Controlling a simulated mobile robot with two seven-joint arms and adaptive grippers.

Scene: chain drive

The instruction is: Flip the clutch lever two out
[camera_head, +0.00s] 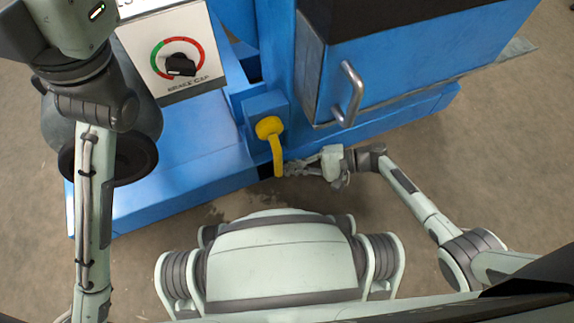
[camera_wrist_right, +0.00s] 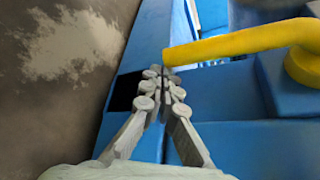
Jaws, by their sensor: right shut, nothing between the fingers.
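The yellow clutch lever (camera_head: 277,152) has its round hub (camera_head: 268,127) on a blue block on the machine. Its arm bends down toward me in the head view. My right gripper (camera_head: 288,169) is shut and empty, with its fingertips close beside the lever's free end. In the right wrist view the lever (camera_wrist_right: 235,42) runs from its hub at the right to its free end near the middle. The right fingertips (camera_wrist_right: 165,75) are together just below that end; I cannot tell if they touch it. My left arm rises at the left, with its fingers out of view.
A white panel with a black dial (camera_head: 181,64) and a red-green scale is at the upper left. A blue cabinet with a metal handle (camera_head: 350,92) is right of the lever. The machine's blue base ledge (camera_head: 205,190) lies below. The floor (camera_head: 500,150) at the right is clear.

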